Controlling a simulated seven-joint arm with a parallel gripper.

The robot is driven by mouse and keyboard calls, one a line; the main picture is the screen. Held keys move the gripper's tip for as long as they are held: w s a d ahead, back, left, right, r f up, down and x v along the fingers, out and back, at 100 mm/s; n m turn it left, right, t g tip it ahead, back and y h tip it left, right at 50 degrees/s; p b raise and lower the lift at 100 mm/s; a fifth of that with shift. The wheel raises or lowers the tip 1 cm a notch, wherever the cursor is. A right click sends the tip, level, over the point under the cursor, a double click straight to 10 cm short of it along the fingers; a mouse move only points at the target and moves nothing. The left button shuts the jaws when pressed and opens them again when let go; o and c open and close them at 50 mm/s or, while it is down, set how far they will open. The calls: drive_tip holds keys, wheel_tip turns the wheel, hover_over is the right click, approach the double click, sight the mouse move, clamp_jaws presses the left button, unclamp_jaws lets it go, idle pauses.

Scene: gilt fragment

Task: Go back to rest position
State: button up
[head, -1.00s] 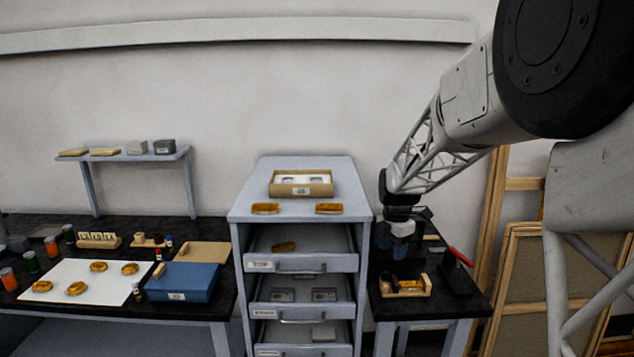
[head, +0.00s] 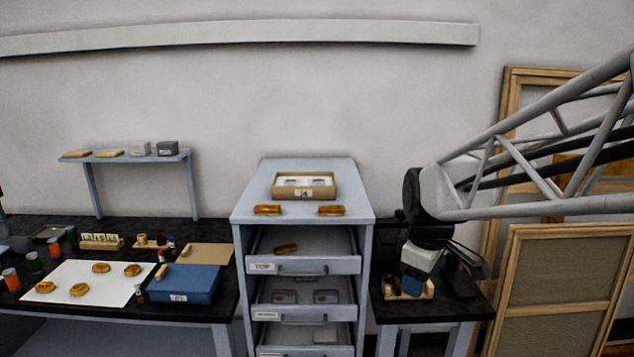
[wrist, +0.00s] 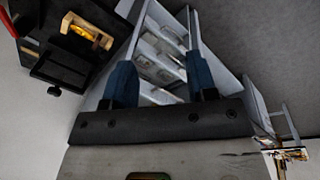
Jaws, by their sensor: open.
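My gripper (head: 413,281) hangs from the arm at the right in the head view, in front of the small right-hand bench. Its blue fingers point down and partly hide a wooden tray (head: 428,291). In the wrist view my gripper (wrist: 161,72) shows two blue fingers wide apart with nothing between them. The open cabinet drawers (wrist: 160,68) lie beyond the fingers, well apart from them.
The drawer cabinet (head: 248,212) stands in the middle, with several drawers pulled out. Gold pieces (head: 268,210) and a box (head: 304,192) sit on top. The left bench holds a white sheet (head: 110,290) and a blue box (head: 183,292). Wooden frames (head: 515,280) lean at the right.

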drive_tip(key=s+f+m+t, duration=0.1)
drive_tip(key=s+f+m, duration=0.1)
drive_tip(key=s+m, duration=0.8)
drive_tip(key=s, duration=0.9)
drive_tip(key=shift+s+a+m, duration=0.3)
drive_tip(key=shift+a, duration=0.1)
